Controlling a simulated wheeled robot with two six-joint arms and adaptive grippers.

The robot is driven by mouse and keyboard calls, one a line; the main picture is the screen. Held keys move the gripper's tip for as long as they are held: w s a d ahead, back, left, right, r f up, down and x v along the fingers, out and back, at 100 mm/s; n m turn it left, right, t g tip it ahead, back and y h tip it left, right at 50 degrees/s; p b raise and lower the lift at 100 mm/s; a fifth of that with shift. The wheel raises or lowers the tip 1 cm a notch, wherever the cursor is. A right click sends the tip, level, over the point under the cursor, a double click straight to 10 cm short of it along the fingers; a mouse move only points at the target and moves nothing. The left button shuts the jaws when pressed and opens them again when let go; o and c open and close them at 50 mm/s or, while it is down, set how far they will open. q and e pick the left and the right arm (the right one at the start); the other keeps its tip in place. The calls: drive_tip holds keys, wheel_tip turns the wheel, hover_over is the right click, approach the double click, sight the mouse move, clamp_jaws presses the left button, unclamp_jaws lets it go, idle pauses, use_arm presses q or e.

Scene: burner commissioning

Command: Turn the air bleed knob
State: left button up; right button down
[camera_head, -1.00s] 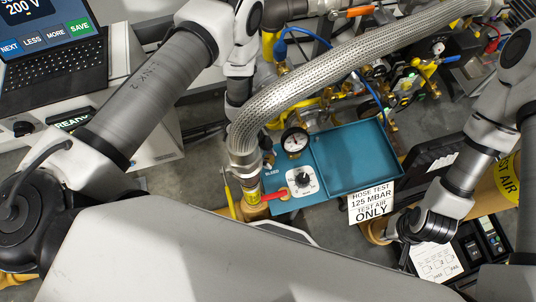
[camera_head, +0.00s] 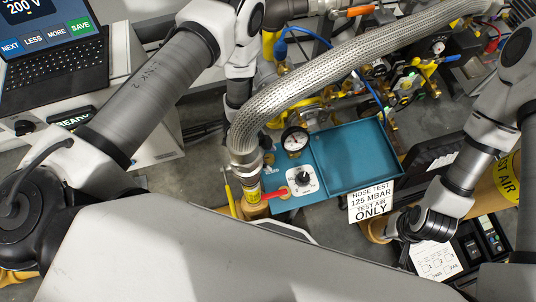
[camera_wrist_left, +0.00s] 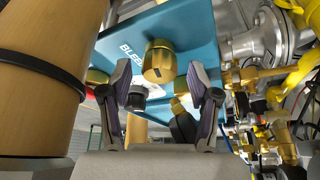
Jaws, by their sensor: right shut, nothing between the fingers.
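The teal test panel (camera_head: 317,150) carries a dial gauge (camera_head: 294,140) and a black knob on a white plate (camera_head: 303,180). In the left wrist view, a brass knob (camera_wrist_left: 158,62) stands on the panel (camera_wrist_left: 190,30) beside the lettering "BLEED" (camera_wrist_left: 131,48). My left gripper (camera_wrist_left: 159,72) is open, with one finger on each side of the brass knob; I cannot tell if either touches it. In the head view the braided hose hides most of this gripper and the brass knob. My right gripper (camera_head: 394,232) is shut and empty at lower right, partly hidden by its wrist.
The braided hose (camera_head: 320,75) arches over the panel and ends in a fitting with a red lever (camera_head: 262,195). A "HOSE TEST" sign (camera_head: 371,201) stands at the panel's front right. Brass and yellow pipework (camera_head: 400,90) crowds behind. A laptop (camera_head: 50,45) is at far left.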

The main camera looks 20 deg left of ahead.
use_arm(q)
drive_tip(key=shift+r, duration=0.1)
drive_tip(key=shift+a+r, duration=0.25)
drive_tip(key=shift+r, duration=0.15)
drive_tip(key=s+a, duration=0.1)
drive_tip(key=a, duration=1.1)
drive_tip(key=shift+s, duration=0.3)
drive_tip(key=w+d+r+m+g+b, duration=0.25)
drive_tip(key=d+r+m, duration=0.35)
drive_tip(key=d, duration=0.4)
drive_tip(key=shift+y, duration=0.3)
drive_tip(key=x, duration=0.7)
drive_tip(key=shift+w+f, duration=0.2)
drive_tip(key=c, duration=1.2)
